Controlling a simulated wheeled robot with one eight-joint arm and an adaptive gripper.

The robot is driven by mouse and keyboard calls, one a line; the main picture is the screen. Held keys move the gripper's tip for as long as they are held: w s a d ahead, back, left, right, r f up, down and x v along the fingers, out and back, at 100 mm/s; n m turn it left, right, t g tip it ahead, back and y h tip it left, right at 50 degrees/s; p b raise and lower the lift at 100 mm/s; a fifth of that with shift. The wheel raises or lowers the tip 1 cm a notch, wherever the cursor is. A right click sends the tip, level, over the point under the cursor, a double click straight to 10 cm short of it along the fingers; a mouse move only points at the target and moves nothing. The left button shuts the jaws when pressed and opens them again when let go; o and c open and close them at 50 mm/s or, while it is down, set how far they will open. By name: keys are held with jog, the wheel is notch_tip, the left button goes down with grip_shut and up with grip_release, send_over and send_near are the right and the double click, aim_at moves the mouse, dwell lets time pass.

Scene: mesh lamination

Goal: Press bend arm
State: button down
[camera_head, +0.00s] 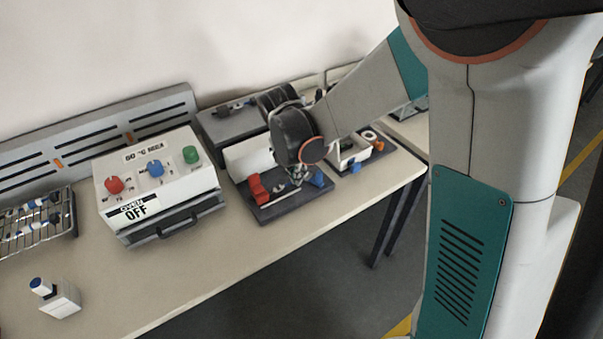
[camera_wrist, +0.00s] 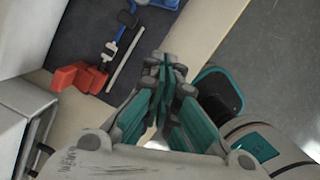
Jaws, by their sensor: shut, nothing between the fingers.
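A dark bending fixture (camera_head: 290,207) lies on the table below my gripper. It carries red blocks (camera_head: 257,188) at its left end and a blue piece (camera_head: 319,178) at its right end. In the wrist view, the red blocks (camera_wrist: 78,76) lie left of my gripper, with a blue, white and black lever (camera_wrist: 120,32) and a pale rod (camera_wrist: 126,60) beside them. I cannot tell for sure which part is the bend arm. My gripper (camera_wrist: 164,62) is shut and empty, above the table's front edge; in the head view it (camera_head: 297,180) is over the fixture. Contact is not visible.
A white oven box (camera_head: 157,180) with coloured knobs stands left of the fixture. A white bin (camera_head: 350,153) is to the right. The table's front left is mostly clear.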

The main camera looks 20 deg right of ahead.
jog(key=b+x, duration=0.2)
jog(key=x, duration=0.5)
jog(key=shift+f, duration=0.2)
jog(key=shift+w+d+f+b, duration=0.2)
jog(key=shift+w+d+b, duration=0.65)
jog(key=shift+d, duration=0.4)
jog(key=shift+w+d+r, duration=0.1)
jog(key=shift+w+d, duration=0.3)
